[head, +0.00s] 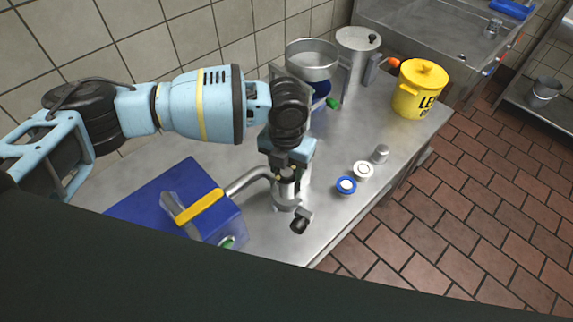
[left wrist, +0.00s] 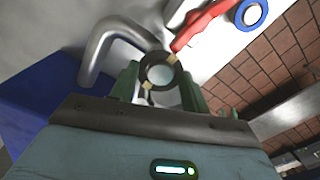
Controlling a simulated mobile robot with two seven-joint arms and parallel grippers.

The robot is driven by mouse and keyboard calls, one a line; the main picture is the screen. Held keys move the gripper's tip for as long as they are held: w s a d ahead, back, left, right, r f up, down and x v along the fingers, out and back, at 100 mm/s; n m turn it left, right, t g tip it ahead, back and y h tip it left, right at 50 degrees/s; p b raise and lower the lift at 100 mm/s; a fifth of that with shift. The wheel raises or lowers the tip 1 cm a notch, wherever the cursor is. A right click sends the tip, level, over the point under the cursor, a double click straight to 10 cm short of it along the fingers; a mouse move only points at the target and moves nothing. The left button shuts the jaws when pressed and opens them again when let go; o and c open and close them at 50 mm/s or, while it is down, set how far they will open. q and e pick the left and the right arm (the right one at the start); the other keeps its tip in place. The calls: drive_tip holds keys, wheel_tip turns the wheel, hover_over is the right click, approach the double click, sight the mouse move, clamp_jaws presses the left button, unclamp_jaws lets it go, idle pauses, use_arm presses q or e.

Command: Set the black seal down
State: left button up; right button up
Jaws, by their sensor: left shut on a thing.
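My left gripper (head: 287,174) points down over a steel pipe fitting (head: 284,200) near the front of the steel table. In the left wrist view, the two green fingers of my left gripper (left wrist: 160,74) are closed on opposite sides of the black seal (left wrist: 144,73), a dark ring with a pale opening. In the head view I cannot make out the seal, as the gripper covers it. I cannot tell whether the seal touches the fitting below. My right gripper is not in view.
A bent steel pipe (head: 246,179) leads left from the fitting, and a black knob (head: 301,222) stands in front. A blue-rimmed disc (head: 346,186), a white disc (head: 363,170) and a small metal cap (head: 381,153) lie to the right. A yellow pot (head: 420,90) stands farther back.

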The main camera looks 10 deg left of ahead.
use_arm(q)
drive_tip(key=shift+f, duration=0.25)
drive_tip(key=o, duration=0.9)
drive_tip(key=shift+r, duration=0.2)
drive_tip(key=r, duration=0.5)
drive_tip(key=s+r, duration=0.1)
drive_tip(key=r, duration=0.2)
